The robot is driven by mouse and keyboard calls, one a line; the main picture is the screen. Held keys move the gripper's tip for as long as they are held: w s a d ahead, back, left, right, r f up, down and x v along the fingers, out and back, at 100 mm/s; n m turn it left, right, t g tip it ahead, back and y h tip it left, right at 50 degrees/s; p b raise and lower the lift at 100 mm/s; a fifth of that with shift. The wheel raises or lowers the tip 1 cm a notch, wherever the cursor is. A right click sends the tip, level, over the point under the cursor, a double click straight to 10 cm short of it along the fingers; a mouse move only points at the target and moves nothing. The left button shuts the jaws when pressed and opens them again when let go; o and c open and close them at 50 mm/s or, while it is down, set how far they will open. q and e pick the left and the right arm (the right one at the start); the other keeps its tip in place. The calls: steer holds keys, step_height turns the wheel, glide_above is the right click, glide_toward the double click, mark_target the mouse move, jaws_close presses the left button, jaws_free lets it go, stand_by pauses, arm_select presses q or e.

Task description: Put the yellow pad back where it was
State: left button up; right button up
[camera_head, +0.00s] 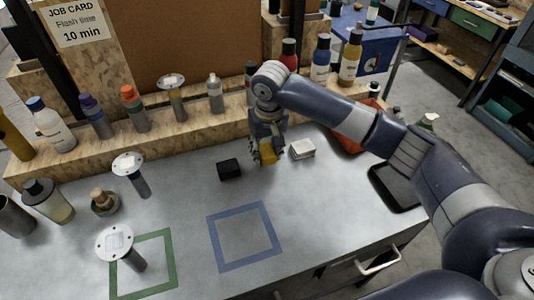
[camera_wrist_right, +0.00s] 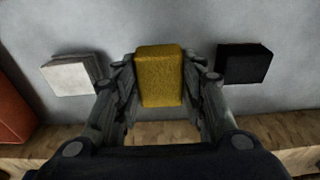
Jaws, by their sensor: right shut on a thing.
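The yellow pad (camera_head: 268,154) is a small block held between the fingers of my right gripper (camera_head: 267,150), over the grey bench near the wooden ledge. In the right wrist view the yellow pad (camera_wrist_right: 159,76) sits between both fingers of the right gripper (camera_wrist_right: 160,95). A black block (camera_head: 229,169) lies to its left in the head view, and a white block (camera_head: 302,149) lies to its right. In the wrist view the black block (camera_wrist_right: 245,63) is at right and the white one (camera_wrist_right: 69,77) at left. I cannot tell whether the pad touches the bench. My left gripper is not in view.
A blue square outline (camera_head: 244,237) and a green square outline (camera_head: 143,264) mark the bench front. A wooden ledge (camera_head: 180,130) with several bottles runs behind. A black tray (camera_head: 397,187) and an orange-red bin (camera_head: 352,137) are at right. Round-topped stands (camera_head: 115,243) are at left.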

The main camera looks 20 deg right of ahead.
mark_target(267, 156)
steer(key=shift+w+d, duration=0.2)
steer(key=shift+w, duration=0.25)
step_height(267, 156, down, 3)
steer(key=shift+w+d+f+p, duration=0.1)
steer(key=shift+w+p, duration=0.05)
steer(key=shift+p, duration=0.3)
steer(key=shift+f, duration=0.2)
steer(key=shift+f, duration=0.1)
steer(key=o, duration=1)
steer(key=shift+o, duration=0.2)
steer(key=r, duration=0.4)
steer(key=s+r, duration=0.1)
steer(key=r, duration=0.3)
steer(key=r+b, duration=0.1)
steer(key=r, duration=0.3)
steer(key=shift+s+r, duration=0.1)
steer(key=shift+s, duration=0.15)
